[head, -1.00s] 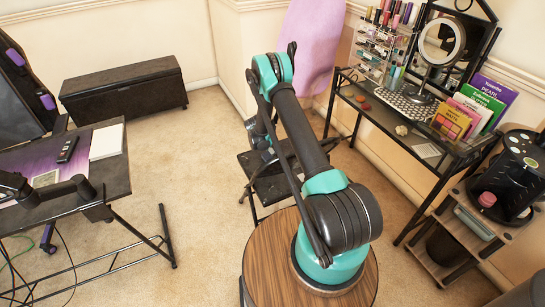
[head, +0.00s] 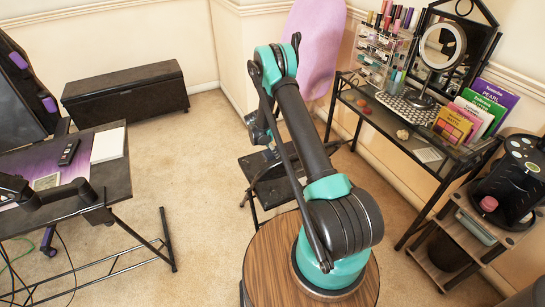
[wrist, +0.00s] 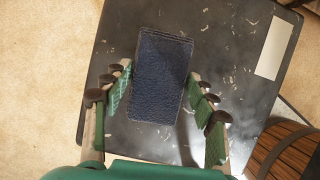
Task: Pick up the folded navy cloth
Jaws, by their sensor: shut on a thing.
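The folded navy cloth (wrist: 160,75) is a dark blue, textured rectangle in the wrist view. It lies lengthwise between the two fingers of my gripper (wrist: 158,82), which are shut on its long sides. Its far end sticks out past the fingertips. Behind it is a dark, scuffed tabletop (wrist: 215,120); I cannot tell whether the cloth touches it or is just above it. In the head view my own arm hides the cloth and most of the gripper, over the small dark table (head: 262,192).
A pale rectangle (wrist: 275,47) lies on the dark tabletop near its edge. A desk (head: 120,185) stands at left, a black chest (head: 125,90) at the back, and a vanity table (head: 385,115) with a shelf unit (head: 475,225) at right.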

